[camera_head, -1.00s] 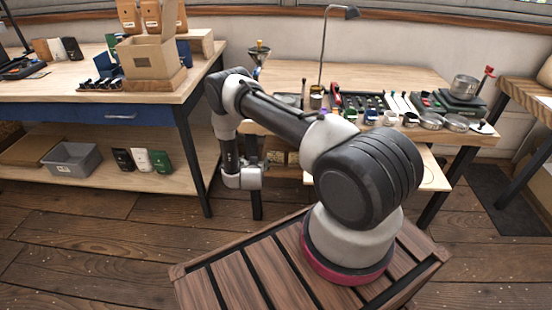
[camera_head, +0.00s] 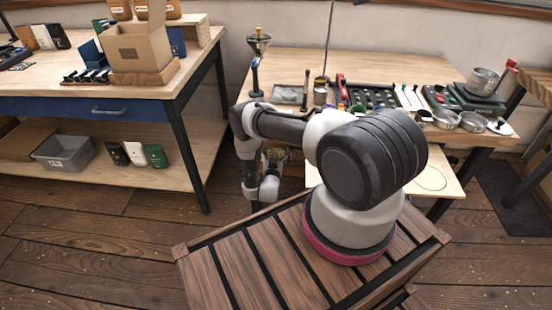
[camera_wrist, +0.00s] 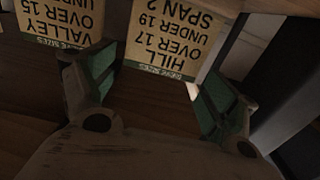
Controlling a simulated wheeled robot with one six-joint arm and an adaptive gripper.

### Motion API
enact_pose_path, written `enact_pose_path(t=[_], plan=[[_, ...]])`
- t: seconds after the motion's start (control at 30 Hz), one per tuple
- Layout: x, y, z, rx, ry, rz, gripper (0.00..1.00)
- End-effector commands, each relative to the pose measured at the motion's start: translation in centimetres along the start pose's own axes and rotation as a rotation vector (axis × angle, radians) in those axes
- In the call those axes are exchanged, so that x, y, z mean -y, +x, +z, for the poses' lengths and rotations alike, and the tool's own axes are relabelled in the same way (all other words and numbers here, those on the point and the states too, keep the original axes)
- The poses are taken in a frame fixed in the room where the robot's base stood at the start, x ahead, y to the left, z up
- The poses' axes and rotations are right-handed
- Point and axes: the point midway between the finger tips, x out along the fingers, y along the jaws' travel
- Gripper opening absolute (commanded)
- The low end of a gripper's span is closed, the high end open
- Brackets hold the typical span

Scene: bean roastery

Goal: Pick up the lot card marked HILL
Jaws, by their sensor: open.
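The lot card marked HILL (camera_wrist: 168,38) is tan with dark print and appears upside down at the top middle of the wrist view. It reads "over 17, under 19, span 2". My gripper (camera_wrist: 155,72) is open, with its green-padded fingers spread to either side below the card's near edge. The card is not gripped; I cannot tell if a finger touches it. A similar card marked VALLEY (camera_wrist: 62,22) is beside it to the left, close to the left finger. In the head view my wrist is low at the workbench front, and the fingers cannot be made out.
The workbench (camera_head: 420,80) holds a black tray (camera_head: 372,97), metal pans and a scale. A pull-out board (camera_head: 440,181) juts from its front. A second table (camera_head: 60,85) with a blue drawer (camera_head: 80,113) stands left. Dark parts edge the right of the wrist view.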

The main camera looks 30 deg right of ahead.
Motion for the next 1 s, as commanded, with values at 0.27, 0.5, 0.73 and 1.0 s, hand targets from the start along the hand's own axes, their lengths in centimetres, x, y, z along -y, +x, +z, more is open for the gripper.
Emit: enact_pose_path(t=[0.27,0.5,0.73,1.0], plan=[[0.0,2.7,0.1,0.002,0.0,-0.001,0.87],[0.0,2.7,0.1,0.002,-0.001,-0.001,0.74],[0.0,2.7,0.0,0.001,0.0,-0.001,0.5],[0.1,2.8,-0.4,0.0,0.0,-0.001,0.5]])
